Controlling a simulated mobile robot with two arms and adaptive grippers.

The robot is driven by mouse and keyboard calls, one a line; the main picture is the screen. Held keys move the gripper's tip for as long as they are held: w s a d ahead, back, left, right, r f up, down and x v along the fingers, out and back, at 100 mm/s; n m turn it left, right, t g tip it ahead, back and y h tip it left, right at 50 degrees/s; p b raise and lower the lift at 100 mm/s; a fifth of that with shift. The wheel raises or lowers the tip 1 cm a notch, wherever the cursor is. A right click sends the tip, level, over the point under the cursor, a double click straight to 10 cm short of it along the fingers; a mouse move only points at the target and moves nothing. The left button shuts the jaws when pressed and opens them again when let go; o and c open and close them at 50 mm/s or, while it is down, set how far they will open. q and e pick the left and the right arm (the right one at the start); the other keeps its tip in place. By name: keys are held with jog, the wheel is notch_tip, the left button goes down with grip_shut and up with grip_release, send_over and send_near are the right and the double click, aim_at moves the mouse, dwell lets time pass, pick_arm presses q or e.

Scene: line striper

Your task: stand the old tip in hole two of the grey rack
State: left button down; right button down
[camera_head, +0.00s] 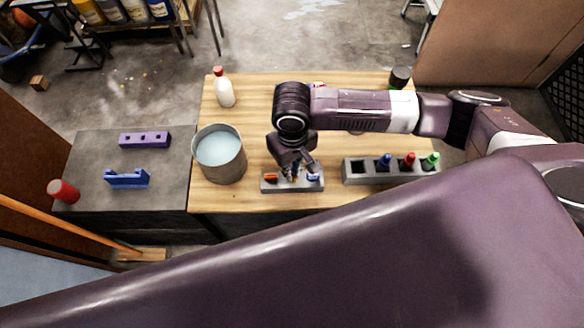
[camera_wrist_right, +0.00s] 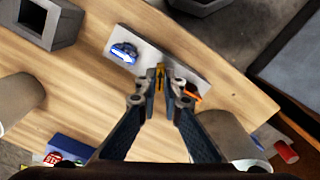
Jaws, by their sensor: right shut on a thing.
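The small light grey rack (camera_head: 268,187) lies near the front edge of the wooden table, with an orange piece (camera_head: 271,178) at its left end and a blue one (camera_head: 313,177) at its right. My right gripper (camera_head: 292,172) points down over the rack's middle, between these pieces. In the right wrist view, the gripper (camera_wrist_right: 161,78) is shut on a thin yellow-brown tip (camera_wrist_right: 160,73) over the rack (camera_wrist_right: 182,62). Whether the tip's lower end is in a hole or just above one, I cannot tell. The fingers hide the middle holes. My left gripper is not in view.
A grey block (camera_head: 362,180) with an empty square pocket and blue, red and green pieces stands right of the rack. A bucket (camera_head: 240,165) stands to its left, with a red-capped bottle (camera_head: 225,92) behind. A dark side table (camera_head: 90,160) holds purple and blue holders.

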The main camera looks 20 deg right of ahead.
jog(key=shift+f, duration=0.25)
jog(key=c, duration=2)
grip_release()
jog(key=shift+o, duration=0.6)
jog(key=shift+o, duration=1)
jog(key=shift+r, duration=0.1)
notch_tip(320, 180, up, 3)
jog(key=p, duration=0.3)
jog(key=shift+r+p, duration=0.55)
jog(key=shift+r, duration=1.35)
